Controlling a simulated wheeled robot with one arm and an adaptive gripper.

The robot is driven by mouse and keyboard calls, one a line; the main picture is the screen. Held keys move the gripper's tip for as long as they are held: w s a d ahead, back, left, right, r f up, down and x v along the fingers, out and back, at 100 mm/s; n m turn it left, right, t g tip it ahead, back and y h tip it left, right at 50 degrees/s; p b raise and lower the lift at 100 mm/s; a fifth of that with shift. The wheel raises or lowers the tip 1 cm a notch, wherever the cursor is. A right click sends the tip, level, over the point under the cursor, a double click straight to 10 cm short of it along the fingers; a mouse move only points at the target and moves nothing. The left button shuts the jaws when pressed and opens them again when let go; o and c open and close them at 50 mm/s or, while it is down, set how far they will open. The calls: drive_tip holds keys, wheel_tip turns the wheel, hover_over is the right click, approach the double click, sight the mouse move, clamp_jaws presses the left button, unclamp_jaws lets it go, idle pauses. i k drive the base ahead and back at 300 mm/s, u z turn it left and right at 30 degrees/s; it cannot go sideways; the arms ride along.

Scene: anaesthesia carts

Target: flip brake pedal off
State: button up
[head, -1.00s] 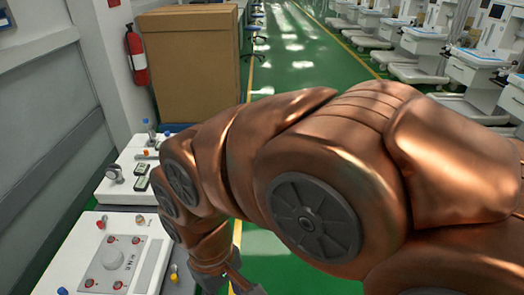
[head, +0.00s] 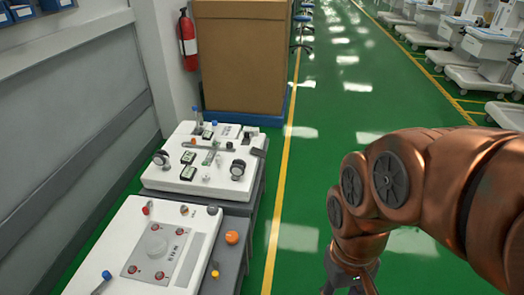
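My gripper (head: 350,286) hangs low at the bottom edge of the head view, below my copper-coloured arm. Its fingers are dark and partly cut off by the frame, so I cannot tell whether they are open. No brake pedal can be made out. White anaesthesia carts (head: 472,80) stand in a row at the upper right, with pale wheeled bases on the green floor. They are far from my gripper, and any pedals on them are too small to tell.
Two white-topped benches with knobs and gauges, a nearer one (head: 205,250) and a farther one (head: 228,152), stand at left. A large brown box (head: 240,60) and a red extinguisher (head: 188,40) are behind them. The green aisle (head: 335,150) is clear.

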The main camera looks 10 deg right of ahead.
sight(257, 152)
drive_tip(key=z, duration=1.25)
drive_tip(key=i, duration=1.7)
drive_tip(key=u, duration=2.4)
drive_tip(key=i, duration=0.3)
drive_tip(key=u, duration=0.2)
